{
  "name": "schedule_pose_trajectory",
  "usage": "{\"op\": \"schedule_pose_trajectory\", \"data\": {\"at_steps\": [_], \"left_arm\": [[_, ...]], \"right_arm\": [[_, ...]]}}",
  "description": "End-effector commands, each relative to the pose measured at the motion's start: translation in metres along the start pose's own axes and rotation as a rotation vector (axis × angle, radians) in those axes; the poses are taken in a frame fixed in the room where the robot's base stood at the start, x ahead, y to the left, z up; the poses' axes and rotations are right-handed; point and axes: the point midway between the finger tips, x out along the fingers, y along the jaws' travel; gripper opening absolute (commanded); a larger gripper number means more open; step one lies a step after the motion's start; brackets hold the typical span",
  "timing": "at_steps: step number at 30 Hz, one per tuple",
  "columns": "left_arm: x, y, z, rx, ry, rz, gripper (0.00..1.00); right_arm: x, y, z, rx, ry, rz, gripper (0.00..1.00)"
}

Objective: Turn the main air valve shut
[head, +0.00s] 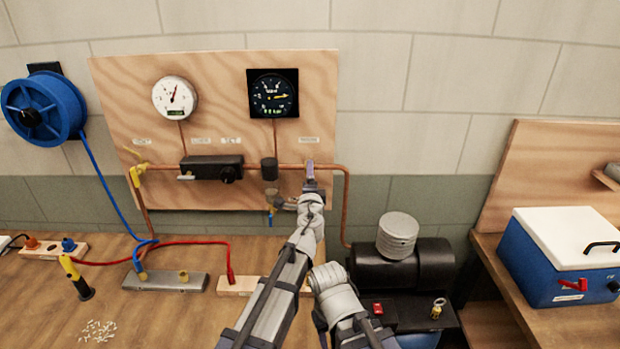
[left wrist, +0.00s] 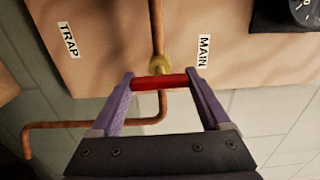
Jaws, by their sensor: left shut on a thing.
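The main valve's red lever (left wrist: 160,82) sits beside the MAIN label (left wrist: 203,52) in the left wrist view, with a brass body (left wrist: 162,64) on the copper pipe (left wrist: 156,25). The lever lies crosswise to that pipe. My left gripper (left wrist: 160,84) is shut on the lever, one finger at each end. In the head view, my left gripper (head: 310,172) is at the right part of the board's pipe and largely hides the valve. My right gripper is not in view.
The wooden board (head: 225,90) carries a white gauge (head: 175,98), a dark gauge (head: 273,94) and a black regulator block (head: 211,168). A black compressor (head: 435,262) stands at the right, beside a blue cooler (head: 560,275). Red and blue hoses cross the bench at left.

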Motion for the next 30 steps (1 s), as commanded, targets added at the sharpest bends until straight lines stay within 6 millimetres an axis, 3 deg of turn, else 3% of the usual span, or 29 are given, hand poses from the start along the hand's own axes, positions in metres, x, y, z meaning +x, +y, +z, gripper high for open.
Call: {"op": "schedule_pose_trajectory", "data": {"at_steps": [17,18,23,30], "left_arm": [[-0.0018,0.0009,-0.0005,0.030,0.002,0.001,0.24],[-0.0019,0.0010,-0.0006,0.030,0.002,0.001,0.81],[-0.0014,0.0008,-0.0004,0.029,0.001,0.000,0.99],[-0.0010,0.0005,0.0000,0.029,0.001,0.000,1.00]], "right_arm": [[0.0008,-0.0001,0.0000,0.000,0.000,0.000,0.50],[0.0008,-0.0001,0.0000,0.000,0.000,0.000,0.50],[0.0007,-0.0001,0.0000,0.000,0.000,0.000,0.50],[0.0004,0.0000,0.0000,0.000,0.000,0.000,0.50]]}}
